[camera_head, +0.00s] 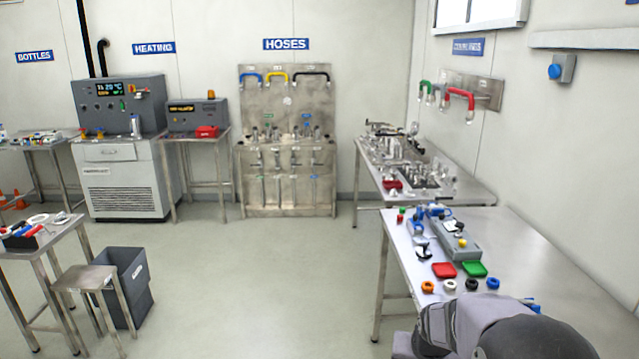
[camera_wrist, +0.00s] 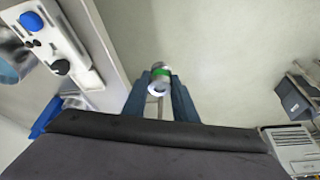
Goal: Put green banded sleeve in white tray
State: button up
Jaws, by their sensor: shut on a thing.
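The green banded sleeve (camera_wrist: 162,73) is a short pale metallic cylinder with a green band, seen in the wrist view. My gripper (camera_wrist: 160,80) is shut on it, with one dark blue finger on each side. The sleeve is held beyond the table's edge, with the pale floor behind it. In the head view my arm covers the lower right corner, and the gripper and sleeve are hidden there. I cannot make out a white tray for certain in either view.
The near right table (camera_head: 540,262) holds a red tray (camera_head: 444,270), a green tray (camera_head: 475,269), several coloured rings and a grey box (camera_head: 459,240). A metal bench (camera_head: 455,188) stands behind it. A dark bin (camera_head: 124,287) and stool stand left. The middle floor is clear.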

jog(key=s+a+f+n+y, duration=0.1)
jog(key=s+a+n, duration=0.2)
jog(key=a, duration=0.5)
jog(key=shift+s+a, duration=0.2)
jog(key=shift+s, duration=0.3)
jog(key=shift+f+n+y, duration=0.1)
jog(key=shift+n+y, duration=0.2)
jog(key=shift+n, duration=0.6)
